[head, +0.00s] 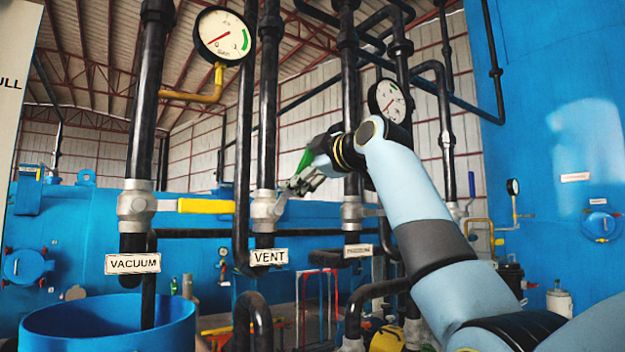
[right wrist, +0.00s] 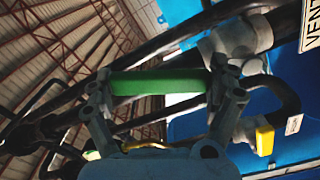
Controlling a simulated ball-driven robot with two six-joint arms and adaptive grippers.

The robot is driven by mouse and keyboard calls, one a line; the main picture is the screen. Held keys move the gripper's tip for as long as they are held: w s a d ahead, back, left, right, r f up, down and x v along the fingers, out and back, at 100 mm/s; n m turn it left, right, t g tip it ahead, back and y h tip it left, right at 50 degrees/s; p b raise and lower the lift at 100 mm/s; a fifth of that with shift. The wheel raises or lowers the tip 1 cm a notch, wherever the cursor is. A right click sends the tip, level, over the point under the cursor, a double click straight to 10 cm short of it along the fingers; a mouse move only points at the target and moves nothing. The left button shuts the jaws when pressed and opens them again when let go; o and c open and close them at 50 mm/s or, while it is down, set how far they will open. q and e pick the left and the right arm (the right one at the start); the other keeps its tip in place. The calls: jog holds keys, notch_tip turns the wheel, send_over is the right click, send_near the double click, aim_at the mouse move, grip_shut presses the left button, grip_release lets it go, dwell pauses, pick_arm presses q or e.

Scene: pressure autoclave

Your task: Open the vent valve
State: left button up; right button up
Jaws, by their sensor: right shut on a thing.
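The vent valve (head: 264,209) is a grey body on a black vertical pipe, just above a white VENT label (head: 269,257). Its green lever handle (head: 305,159) shows beside my right gripper (head: 298,183) and points up and to the right, tilted. In the right wrist view the green handle (right wrist: 160,83) lies across between the two fingers of my gripper (right wrist: 162,95), which is shut on it. The valve body (right wrist: 240,38) shows at the upper right there. Part of the lever is hidden behind the gripper in the head view. My left gripper is not in view.
A VACUUM valve (head: 136,205) with a horizontal yellow handle (head: 206,206) stands to the left. Dial gauges (head: 222,36) and black vertical pipes stand close around. A blue open drum (head: 110,325) is at lower left.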

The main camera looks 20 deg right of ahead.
jog(key=n, duration=0.1)
jog(key=a, duration=0.1)
jog(key=a+n+b, duration=0.1)
jog(key=shift+s+a+r+n, duration=0.1)
jog(key=shift+s+r+n, duration=0.15)
jog(key=shift+s+n, duration=0.1)
jog(key=shift+s+a+r+n+b, duration=0.1)
jog(key=shift+s+a+n+b, duration=0.2)
jog(key=shift+a+n, duration=0.35)
jog(key=shift+s+a+n+b, duration=0.15)
jog(key=shift+a+n+b, duration=0.25)
jog(key=shift+n, duration=0.4)
jog(key=o, duration=1.3)
jog(key=shift+o, duration=0.5)
jog(key=shift+a, duration=0.2)
jog(key=shift+r, duration=0.1)
jog(key=shift+s+d, duration=0.1)
jog(key=shift+s, duration=0.05)
jog(key=v, duration=1.1)
jog(key=shift+s, duration=0.4)
